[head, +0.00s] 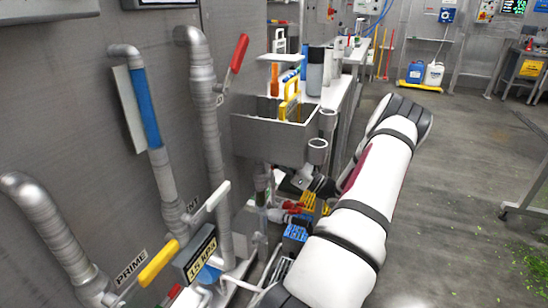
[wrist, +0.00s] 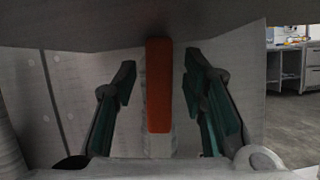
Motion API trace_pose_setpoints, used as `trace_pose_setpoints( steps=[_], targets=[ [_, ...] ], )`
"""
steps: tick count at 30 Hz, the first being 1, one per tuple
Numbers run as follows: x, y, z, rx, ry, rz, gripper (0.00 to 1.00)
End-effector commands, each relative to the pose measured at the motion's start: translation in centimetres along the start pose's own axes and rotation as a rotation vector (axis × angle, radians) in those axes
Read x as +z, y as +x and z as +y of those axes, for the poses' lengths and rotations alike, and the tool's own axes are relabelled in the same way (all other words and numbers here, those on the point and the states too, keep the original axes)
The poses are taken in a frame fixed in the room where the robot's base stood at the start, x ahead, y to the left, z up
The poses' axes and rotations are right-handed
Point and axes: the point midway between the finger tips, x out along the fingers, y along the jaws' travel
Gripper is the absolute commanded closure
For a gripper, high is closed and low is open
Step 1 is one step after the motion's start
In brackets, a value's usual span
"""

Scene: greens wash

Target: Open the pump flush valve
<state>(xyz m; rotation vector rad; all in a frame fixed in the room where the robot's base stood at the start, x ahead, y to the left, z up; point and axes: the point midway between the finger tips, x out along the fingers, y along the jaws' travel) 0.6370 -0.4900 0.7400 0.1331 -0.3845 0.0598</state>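An orange-red bar (wrist: 158,88), which looks like a lever handle, stands upright in the wrist view in front of a pale pipe-like part. My gripper (wrist: 158,80) is open, with one dark green finger on each side of the bar and gaps to both. In the head view my gripper (head: 292,184) is low, beneath the steel sink, at the end of my white arm. The bar cannot be made out there. No flush label is readable. A yellow lever (head: 158,263) sits by the PRIME label, a pale lever (head: 211,202) by a partly hidden label, and a red lever (head: 239,53) higher up.
The steel sink (head: 268,138) overhangs my gripper. Upright pipes (head: 206,120) and a display box reading 15 kPa (head: 200,255) stand at left. A blue crate (head: 295,234) and red and yellow items lie below. The floor (head: 450,180) at right is mostly clear.

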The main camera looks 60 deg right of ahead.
Motion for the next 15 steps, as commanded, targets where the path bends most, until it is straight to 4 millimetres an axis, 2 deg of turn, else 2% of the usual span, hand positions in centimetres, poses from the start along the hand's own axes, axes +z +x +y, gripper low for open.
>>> trace_pose_setpoints(
  steps=[8,11,15],
  targets=[
    [0.1,-0.4,0.0,0.000,0.000,-0.001,0.62],
    [0.0,-1.5,-0.1,-0.002,0.000,-0.001,0.62],
    [0.0,-4.1,-0.1,-0.003,-0.001,-0.001,0.62]
  ],
)
